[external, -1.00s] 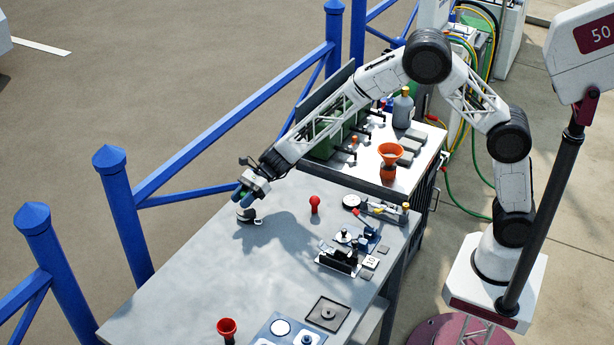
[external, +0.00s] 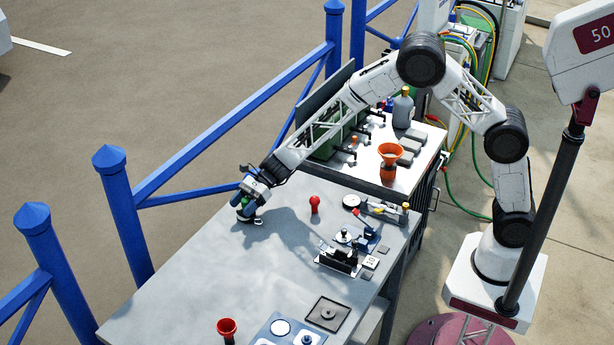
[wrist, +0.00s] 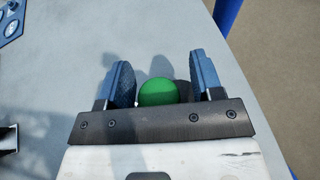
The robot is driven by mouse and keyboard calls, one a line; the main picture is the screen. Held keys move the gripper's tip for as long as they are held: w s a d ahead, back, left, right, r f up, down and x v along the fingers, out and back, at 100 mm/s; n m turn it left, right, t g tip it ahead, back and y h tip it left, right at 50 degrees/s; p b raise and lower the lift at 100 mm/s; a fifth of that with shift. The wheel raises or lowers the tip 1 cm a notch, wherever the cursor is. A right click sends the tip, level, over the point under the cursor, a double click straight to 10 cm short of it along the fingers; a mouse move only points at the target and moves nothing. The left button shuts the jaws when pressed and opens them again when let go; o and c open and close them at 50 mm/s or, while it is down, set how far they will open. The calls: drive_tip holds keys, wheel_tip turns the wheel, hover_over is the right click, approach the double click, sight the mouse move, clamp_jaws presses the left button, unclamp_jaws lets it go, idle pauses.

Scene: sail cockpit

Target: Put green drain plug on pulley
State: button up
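The green drain plug (wrist: 158,92) shows as a green ball between the two blue fingers of my gripper (wrist: 160,62) in the wrist view. There is a clear gap on its right and a narrow one on its left. My gripper (external: 242,203) is open, low over the far left part of the table in the external view. A small black-and-white thing (external: 256,221), likely the pulley, sits right under the fingers, partly hidden. A dark shape lies behind the ball in the wrist view. I cannot tell whether the plug touches the pulley.
A red knob (external: 315,204) stands to the right of my gripper on the grey table (external: 200,285). Metal fittings (external: 342,250) lie further right. Blue railing (external: 225,120) runs behind the table.

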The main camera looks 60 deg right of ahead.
drive_tip(key=shift+r, duration=0.2)
drive_tip(key=v, duration=1.2)
idle(0.9)
drive_tip(key=s+d+r+n+g+h, duration=0.1)
drive_tip(key=s+d+r+n+h, duration=0.15)
drive_tip(key=s+r, duration=0.35)
drive_tip(key=s+d+r+n+h, duration=0.1)
drive_tip(key=s+d+r+n, duration=0.25)
drive_tip(key=s, duration=0.45)
drive_tip(key=s+d+r+n+g+h, duration=0.1)
drive_tip(key=s+d+r+n, duration=0.3)
drive_tip(key=s, duration=0.3)
drive_tip(key=s+d+r+n+h, duration=0.1)
drive_tip(key=s+d+n+h, duration=0.2)
drive_tip(key=s+d, duration=0.3)
drive_tip(key=s+d+r+n+t+h, duration=0.1)
drive_tip(key=s+d+n+h, duration=0.2)
drive_tip(key=s, duration=1)
drive_tip(key=s+d+r+n+h, duration=0.1)
drive_tip(key=s+d+n+h, duration=0.2)
drive_tip(key=s+d, duration=0.5)
drive_tip(key=s+n, duration=0.1)
drive_tip(key=s, duration=0.1)
drive_tip(key=shift+s+d+r+n+t, duration=0.2)
drive_tip(key=shift+s+d+n+t, duration=0.1)
drive_tip(key=shift+d+n, duration=0.1)
